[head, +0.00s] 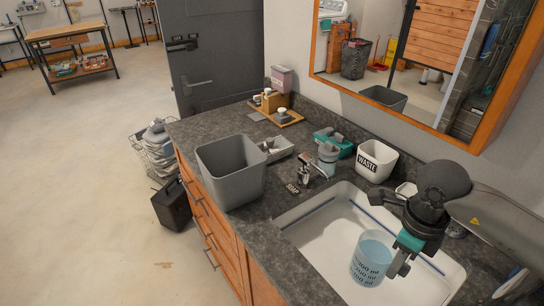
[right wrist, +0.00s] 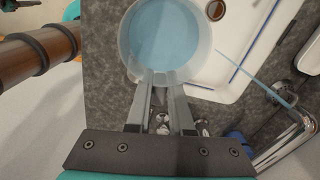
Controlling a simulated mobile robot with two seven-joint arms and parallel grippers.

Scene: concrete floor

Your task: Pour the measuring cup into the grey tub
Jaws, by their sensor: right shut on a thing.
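The measuring cup (head: 371,259) is clear, with dark volume marks and blue liquid inside. It hangs over the white sink (head: 330,225), roughly upright. My right gripper (head: 393,264) is shut on the cup at its right side. In the right wrist view the fingers (right wrist: 162,84) meet at the near side of the measuring cup (right wrist: 165,38), and the blue liquid shows from above. The grey tub (head: 231,172) stands on the dark counter to the left of the sink, upright and apart from the cup. Its floor is hidden. My left gripper is in neither view.
A white WASTE bin (head: 375,161) stands behind the sink. A mirror (head: 400,60) hangs above the counter.

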